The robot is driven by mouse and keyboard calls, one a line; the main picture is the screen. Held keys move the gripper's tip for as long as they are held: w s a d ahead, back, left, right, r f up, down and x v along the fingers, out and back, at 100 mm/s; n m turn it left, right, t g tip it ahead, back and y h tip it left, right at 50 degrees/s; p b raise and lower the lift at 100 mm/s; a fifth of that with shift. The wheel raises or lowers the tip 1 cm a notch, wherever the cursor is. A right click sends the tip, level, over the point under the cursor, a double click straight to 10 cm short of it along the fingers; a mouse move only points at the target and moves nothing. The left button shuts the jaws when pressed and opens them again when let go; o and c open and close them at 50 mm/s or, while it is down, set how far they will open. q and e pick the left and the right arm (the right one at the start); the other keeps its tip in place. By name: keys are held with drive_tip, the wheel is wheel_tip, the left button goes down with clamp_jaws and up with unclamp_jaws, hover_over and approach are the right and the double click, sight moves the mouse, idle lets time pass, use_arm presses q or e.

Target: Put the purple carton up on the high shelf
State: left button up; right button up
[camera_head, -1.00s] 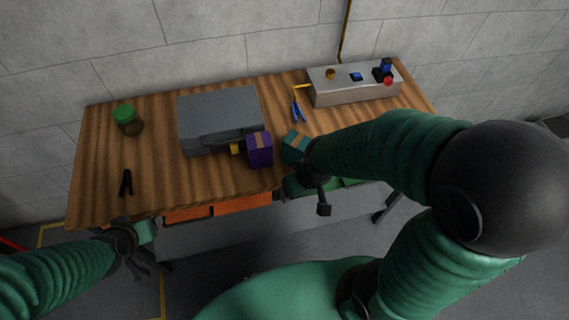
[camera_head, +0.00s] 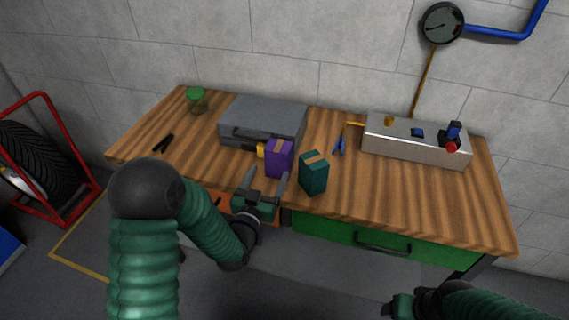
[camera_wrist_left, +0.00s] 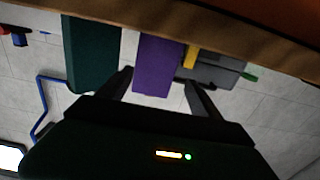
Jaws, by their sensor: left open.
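The purple carton (camera_head: 279,158) with a tan tape strip stands upright on the wooden workbench, in front of the grey case. My left gripper (camera_head: 266,178) is open at the bench's front edge, its fingers pointing at the carton. In the left wrist view, which looks upside down, the purple carton (camera_wrist_left: 158,65) shows between the two spread fingers (camera_wrist_left: 158,85); I cannot tell if they touch it. My right gripper (camera_head: 402,305) is low at the bottom right, away from the bench, its jaws unclear. No high shelf is in view.
A teal carton (camera_head: 313,173) stands just right of the purple one. The grey case (camera_head: 263,121) and a yellow item (camera_head: 260,150) are close behind and left. A metal control box (camera_head: 415,140) sits at the back right. The bench's front right is clear.

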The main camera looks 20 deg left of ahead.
sight(280, 165)
use_arm(q)
drive_tip(key=w, duration=0.5)
drive_tip(key=w+d, duration=0.2)
drive_tip(key=shift+w+d+r, duration=0.1)
drive_tip(key=shift+d+r, duration=0.1)
drive_tip(key=shift+r, duration=0.05)
drive_tip(key=w, duration=0.2)
drive_tip(key=w+a, duration=0.1)
drive_tip(key=shift+w+a+f, duration=0.1)
drive_tip(key=shift+w+a, duration=0.05)
drive_tip(key=shift+w, duration=0.2)
drive_tip(key=shift+a, duration=0.35)
drive_tip(key=shift+d, duration=0.6)
drive_tip(key=c, duration=0.8)
drive_tip(key=shift+a, duration=0.15)
drive_tip(key=c, duration=0.5)
drive_tip(key=shift+a, duration=0.15)
use_arm(e)
drive_tip(key=shift+d+r, duration=0.1)
drive_tip(key=shift+d, duration=0.1)
